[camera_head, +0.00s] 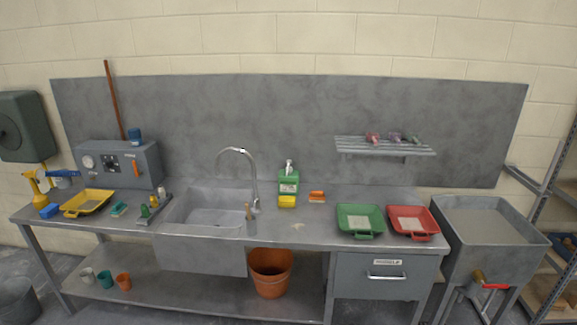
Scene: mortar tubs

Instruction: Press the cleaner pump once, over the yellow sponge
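A green cleaner bottle (288,184) with a pale label stands upright on the grey counter, right of the sink. Its white pump head (289,166) is on top. The yellow sponge (287,202) lies on the counter just in front of the bottle, lower in the picture. I cannot tell whether the sponge touches the bottle. Neither of my grippers shows in the head view.
An orange block (317,196) lies right of the sponge. The sink (215,205) with its curved tap (253,180) is to the left. A green tray (361,220) and a red tray (414,222) sit to the right. A slatted shelf (385,147) hangs above.

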